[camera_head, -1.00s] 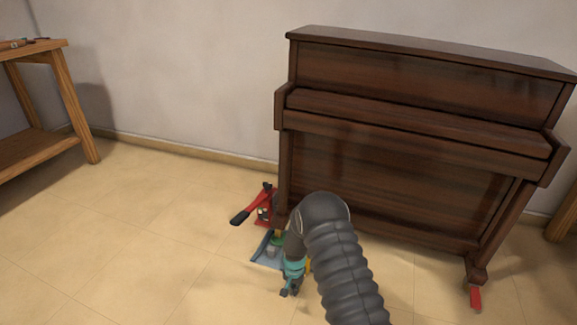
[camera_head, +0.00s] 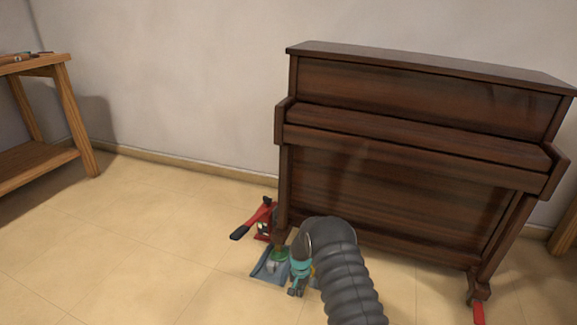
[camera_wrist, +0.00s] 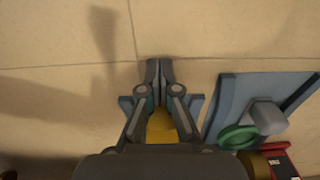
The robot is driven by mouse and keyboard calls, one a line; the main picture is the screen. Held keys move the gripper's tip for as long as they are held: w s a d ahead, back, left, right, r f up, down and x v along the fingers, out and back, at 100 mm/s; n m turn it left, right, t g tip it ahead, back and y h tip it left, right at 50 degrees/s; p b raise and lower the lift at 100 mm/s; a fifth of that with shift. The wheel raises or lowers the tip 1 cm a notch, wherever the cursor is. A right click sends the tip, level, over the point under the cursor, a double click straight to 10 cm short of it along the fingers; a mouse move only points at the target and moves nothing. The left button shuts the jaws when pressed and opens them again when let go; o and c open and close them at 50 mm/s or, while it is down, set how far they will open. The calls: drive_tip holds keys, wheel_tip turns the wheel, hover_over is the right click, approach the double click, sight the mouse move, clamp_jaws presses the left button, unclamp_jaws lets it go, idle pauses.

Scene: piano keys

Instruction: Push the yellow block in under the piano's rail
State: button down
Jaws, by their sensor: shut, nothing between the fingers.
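The yellow block (camera_wrist: 160,126) shows in the wrist view between and behind my gripper's finger links, partly hidden by them. In the head view only a sliver of yellow (camera_head: 314,270) shows beside my arm. The piano (camera_head: 400,150) stands against the wall, and its lower rail near the block is mostly hidden by my arm. My gripper (camera_head: 296,291) is low near the floor by the piano's left front foot. In the wrist view its fingertips (camera_wrist: 159,68) are together with nothing between them. I cannot tell whether it touches the block.
A blue-grey tray (camera_head: 262,273) with a green ring (camera_wrist: 238,137) lies left of my gripper. A red jack (camera_head: 262,225) with a black handle stands by the piano's left end. A red wedge (camera_head: 478,313) is at the right foot. Floor to the left is clear.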

drive_tip(key=shift+w+d, duration=0.25)
drive_tip(key=shift+w, duration=0.4)
drive_tip(key=shift+w+d, duration=0.2)
drive_tip(key=shift+w, duration=0.4)
drive_tip(key=shift+w+d, duration=0.25)
drive_tip(key=shift+w, duration=0.4)
drive_tip(key=shift+s, duration=0.1)
drive_tip(key=shift+s+a, duration=0.1)
drive_tip(key=shift+s, duration=0.1)
drive_tip(key=shift+r+p, duration=1.75)
drive_tip(key=shift+r, duration=3.25)
